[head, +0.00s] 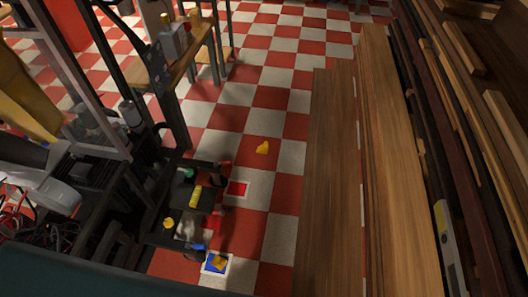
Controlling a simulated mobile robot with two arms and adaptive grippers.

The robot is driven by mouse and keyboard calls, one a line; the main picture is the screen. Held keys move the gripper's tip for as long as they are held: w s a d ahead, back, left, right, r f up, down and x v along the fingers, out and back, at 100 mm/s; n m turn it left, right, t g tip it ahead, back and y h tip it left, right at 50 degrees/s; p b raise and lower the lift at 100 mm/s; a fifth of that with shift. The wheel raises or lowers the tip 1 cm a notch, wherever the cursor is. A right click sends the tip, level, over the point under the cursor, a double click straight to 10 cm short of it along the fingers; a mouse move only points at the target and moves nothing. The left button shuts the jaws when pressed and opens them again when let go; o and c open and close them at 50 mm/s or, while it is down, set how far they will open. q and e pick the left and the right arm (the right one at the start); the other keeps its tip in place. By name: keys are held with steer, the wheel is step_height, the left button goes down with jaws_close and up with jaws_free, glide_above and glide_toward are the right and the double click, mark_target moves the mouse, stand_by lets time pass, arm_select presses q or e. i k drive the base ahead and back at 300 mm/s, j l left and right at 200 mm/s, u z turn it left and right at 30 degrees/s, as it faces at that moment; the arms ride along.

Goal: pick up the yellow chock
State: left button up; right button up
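A small yellow wedge-shaped piece, which looks like the yellow chock (262,147), lies on the red and white checkered floor near the middle of the head view. It stands apart from other things, with bare tiles around it. Another small yellow piece (218,262) is at a blue square with a white border (210,267) near the bottom; its exact shape is too small to tell. I cannot make out either of my grippers in this view.
A dark low stand (185,195) left of the chock carries a yellow cylinder (195,194) and a green item (188,174). Long wooden boards (330,160) run along the right. A wooden bench (170,72) stands upper left.

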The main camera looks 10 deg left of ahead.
mark_target(263, 148)
steer(key=i+l+u, duration=0.1)
steer(key=i, duration=0.35)
steer(key=i+l+u, duration=0.1)
steer(key=i, duration=0.3)
steer(key=i+l+u, duration=0.1)
steer(key=i, duration=0.35)
steer(key=l, duration=0.1)
